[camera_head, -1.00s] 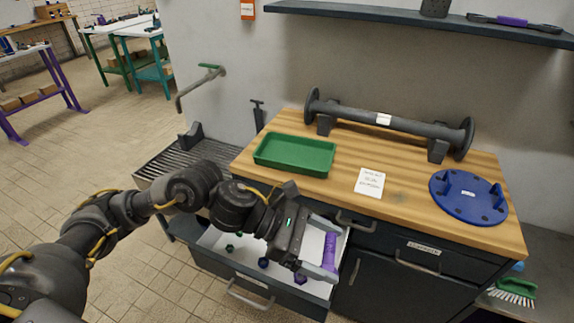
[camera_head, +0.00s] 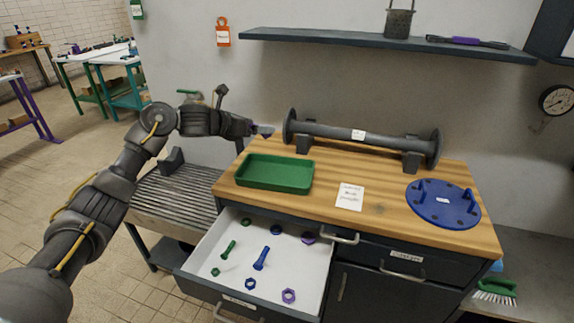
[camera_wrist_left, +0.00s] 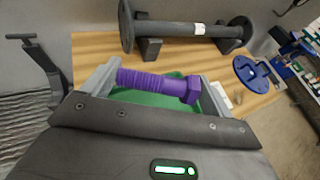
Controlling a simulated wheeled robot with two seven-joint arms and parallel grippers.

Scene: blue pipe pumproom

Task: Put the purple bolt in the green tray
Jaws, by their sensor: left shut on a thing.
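My left gripper (camera_head: 264,131) is raised above the back left of the worktop, beyond the green tray (camera_head: 275,186) in the head view. In the left wrist view its fingers (camera_wrist_left: 158,85) are shut on the purple bolt (camera_wrist_left: 152,82), which lies crosswise between them with its head to the right. The green tray (camera_wrist_left: 150,99) shows partly behind the bolt there, the rest hidden by the bolt and gripper. In the head view the tray looks empty, and only a small purplish bit of the bolt (camera_head: 265,129) shows. My right gripper is not in view.
An open drawer (camera_head: 315,262) below the worktop holds a green bolt (camera_head: 229,249), a blue bolt (camera_head: 261,258) and several nuts. A dark flanged pipe (camera_head: 375,137) lies behind the tray. A blue flange (camera_head: 443,204) and a paper note (camera_head: 349,196) lie to the right.

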